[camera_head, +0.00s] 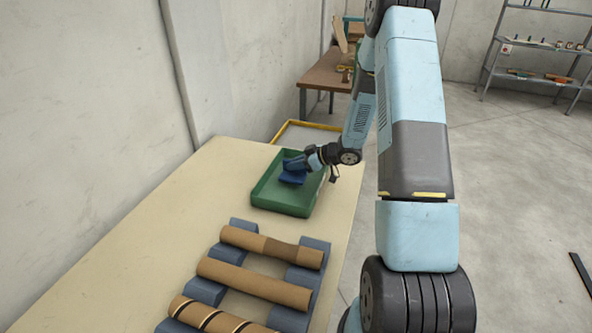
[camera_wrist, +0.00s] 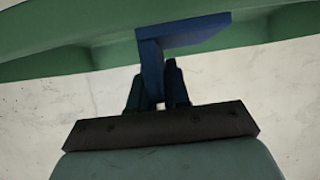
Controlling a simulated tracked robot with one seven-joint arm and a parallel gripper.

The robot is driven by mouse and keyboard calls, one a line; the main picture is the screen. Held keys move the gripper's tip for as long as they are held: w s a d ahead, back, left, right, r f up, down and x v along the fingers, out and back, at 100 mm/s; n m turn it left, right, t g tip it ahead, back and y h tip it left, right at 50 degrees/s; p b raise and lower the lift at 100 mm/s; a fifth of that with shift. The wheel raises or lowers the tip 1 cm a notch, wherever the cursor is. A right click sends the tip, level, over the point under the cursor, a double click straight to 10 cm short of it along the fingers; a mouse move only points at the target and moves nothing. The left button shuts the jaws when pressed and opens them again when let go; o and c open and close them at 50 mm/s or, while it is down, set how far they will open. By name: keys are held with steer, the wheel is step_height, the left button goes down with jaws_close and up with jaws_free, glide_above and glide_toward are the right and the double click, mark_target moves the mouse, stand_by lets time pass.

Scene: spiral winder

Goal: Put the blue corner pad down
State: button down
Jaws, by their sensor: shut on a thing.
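The blue corner pad (camera_head: 292,177) is in the head view, at my gripper (camera_head: 304,162), over the inside of the green tray (camera_head: 262,196). In the wrist view the blue corner pad (camera_wrist: 190,36) is an angled piece with a flat plate and a downward leg. My gripper (camera_wrist: 156,88) has its two fingers shut on that leg. The green tray (camera_wrist: 60,62) shows behind the pad in the wrist view. I cannot tell whether the pad touches the tray floor.
The tray stands on a pale table (camera_head: 130,230) by the wall. Several brown tubes (camera_head: 255,283) lie across blue-grey supports (camera_head: 205,291) in front of the tray. A wooden bench (camera_head: 325,72) and a metal shelf (camera_head: 535,65) stand further back. The left of the table is clear.

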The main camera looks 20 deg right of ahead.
steer(key=shift+f, duration=1.2)
steer(key=c, duration=1.1)
jaws_free()
steer(key=shift+s+d+r, duration=0.1)
